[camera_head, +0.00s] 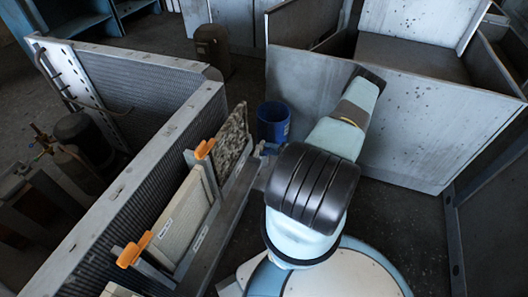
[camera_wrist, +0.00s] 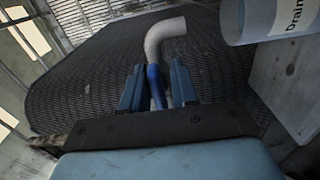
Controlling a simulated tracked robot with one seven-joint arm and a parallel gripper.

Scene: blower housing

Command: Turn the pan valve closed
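In the wrist view, my gripper (camera_wrist: 157,75) has its two blue-grey fingers apart. A blue sleeve or lever (camera_wrist: 154,88) stands between them, with a narrow gap seeming to show on each side; contact cannot be made out. A pale bent pipe (camera_wrist: 160,35) rises from the blue part and curves to the right at its top. I cannot tell for sure whether this blue part is the pan valve's handle. No valve body is clearly visible. In the head view my gripper and the valve cannot be made out; my arm reaches away.
In the wrist view, a pale cylinder (camera_wrist: 280,18) labelled "Drain" hangs close at upper right, before a ribbed dark panel (camera_wrist: 85,75). In the head view, a blue bucket (camera_head: 273,120) stands on the floor, between a finned housing (camera_head: 150,170) and large grey metal panels (camera_head: 400,120).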

